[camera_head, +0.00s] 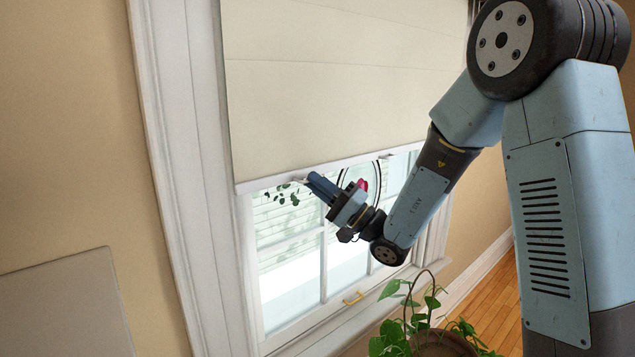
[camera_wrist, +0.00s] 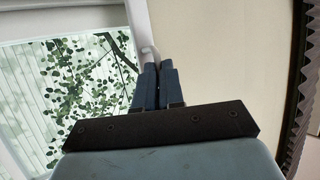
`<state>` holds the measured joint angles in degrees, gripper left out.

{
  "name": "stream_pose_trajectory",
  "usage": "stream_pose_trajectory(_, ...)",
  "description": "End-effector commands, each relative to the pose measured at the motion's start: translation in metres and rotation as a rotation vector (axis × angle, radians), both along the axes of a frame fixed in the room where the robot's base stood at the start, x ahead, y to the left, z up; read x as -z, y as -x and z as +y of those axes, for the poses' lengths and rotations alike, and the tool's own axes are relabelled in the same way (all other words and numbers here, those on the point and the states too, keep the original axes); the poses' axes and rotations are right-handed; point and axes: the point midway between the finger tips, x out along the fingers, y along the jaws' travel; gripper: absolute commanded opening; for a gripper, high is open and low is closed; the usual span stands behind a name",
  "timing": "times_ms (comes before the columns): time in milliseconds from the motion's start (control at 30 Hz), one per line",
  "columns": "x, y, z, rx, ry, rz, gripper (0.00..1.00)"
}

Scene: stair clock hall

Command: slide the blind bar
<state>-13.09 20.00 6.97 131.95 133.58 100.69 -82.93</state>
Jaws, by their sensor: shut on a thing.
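The white blind bar (camera_head: 262,183) runs along the bottom edge of the cream blind (camera_head: 310,85), which covers the upper part of the window. It tilts slightly in the head view. My gripper (camera_head: 312,180) reaches up to the bar near its middle, and its blue fingers are shut on it. In the wrist view the bar (camera_wrist: 138,22) meets the closed fingertips (camera_wrist: 157,68) of my gripper. The gripped part is mostly hidden between the fingers.
The window's white frame (camera_head: 172,110) stands left of the blind. A potted plant (camera_head: 425,325) stands below my arm. A grey panel (camera_head: 65,305) is at lower left.

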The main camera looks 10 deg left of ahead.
Motion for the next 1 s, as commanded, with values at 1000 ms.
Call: stream_pose_trajectory(1000,0.026,0.010,-0.040,0.004,0.000,0.002,0.33)
